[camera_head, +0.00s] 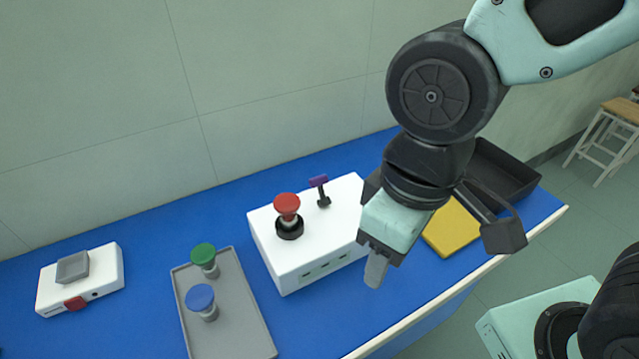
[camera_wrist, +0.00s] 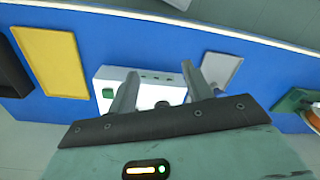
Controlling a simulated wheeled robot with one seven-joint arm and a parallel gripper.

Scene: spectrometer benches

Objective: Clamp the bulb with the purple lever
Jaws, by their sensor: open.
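A white box (camera_head: 322,234) stands on the blue bench. A red-topped bulb (camera_head: 288,210) sits upright in a black round socket on its top. The purple lever (camera_head: 319,183) stands up on a small black mount behind and right of the bulb. My gripper (camera_head: 377,272) is at the right end of the box, pointing down and apart from bulb and lever. In the wrist view my gripper (camera_wrist: 158,80) is open, with nothing seen held between its fingers. The white box (camera_wrist: 112,74) shows there beyond the fingers, partly hidden by them.
A grey tray (camera_head: 235,328) left of the box holds a green-topped bulb (camera_head: 204,256) and a blue-topped bulb (camera_head: 201,298). A white device (camera_head: 103,276) with a red button lies far left. A yellow block (camera_head: 452,229) and a black bin (camera_head: 505,172) are at right, near my arm.

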